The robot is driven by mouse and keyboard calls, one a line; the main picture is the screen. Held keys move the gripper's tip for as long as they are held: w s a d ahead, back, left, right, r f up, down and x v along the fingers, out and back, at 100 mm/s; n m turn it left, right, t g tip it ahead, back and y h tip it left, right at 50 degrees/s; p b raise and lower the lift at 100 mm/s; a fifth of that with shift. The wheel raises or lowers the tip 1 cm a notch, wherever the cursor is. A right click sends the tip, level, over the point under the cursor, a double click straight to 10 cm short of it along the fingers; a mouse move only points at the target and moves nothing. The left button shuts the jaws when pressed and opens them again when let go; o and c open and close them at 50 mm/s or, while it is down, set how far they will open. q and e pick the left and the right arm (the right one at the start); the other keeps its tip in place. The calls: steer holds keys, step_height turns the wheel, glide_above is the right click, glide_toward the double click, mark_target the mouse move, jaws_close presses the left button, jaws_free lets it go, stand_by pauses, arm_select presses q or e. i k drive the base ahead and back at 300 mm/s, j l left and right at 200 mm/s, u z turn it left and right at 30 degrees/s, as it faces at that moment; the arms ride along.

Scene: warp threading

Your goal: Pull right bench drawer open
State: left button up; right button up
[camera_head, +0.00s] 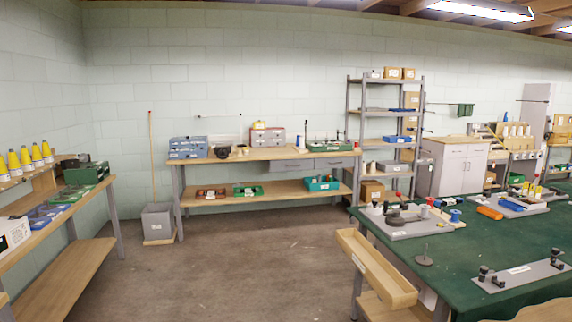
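A long workbench (265,154) stands against the back wall, with two grey drawer fronts under the right part of its top. The left drawer front (293,166) and the right drawer front (335,163) both look closed. A green-topped table (470,250) fills the right foreground. A pale wooden drawer (372,268) sticks out from its left side, pulled open, and looks empty. I cannot tell which of these drawers the task names. Neither of my grippers is in view.
Bare concrete floor (235,270) lies open between the left shelf bench (75,275) and the green table. A grey bin (158,222) stands left of the back bench. A metal shelf rack (421,120) stands right of it. Fixtures and spools stand on the green top.

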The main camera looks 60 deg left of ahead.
mark_target(328, 158)
steer(key=u, duration=1.7)
steer(key=i+j+u, duration=0.4)
steer(key=i, duration=0.6)
steer(key=i+u, duration=0.4)
steer(key=i, duration=0.65)
steer(key=i+z, duration=0.2)
steer(key=i, duration=0.5)
steer(key=i+z, duration=0.15)
steer(key=i, duration=0.5)
steer(key=i+j+z, duration=0.2)
steer(key=i, duration=0.5)
steer(key=i+l+z, duration=0.1)
steer(key=i+z, duration=0.2)
steer(key=i, duration=0.7)
steer(key=i+j+z, duration=0.1)
steer(key=i+z, duration=0.2)
steer(key=i, duration=0.7)
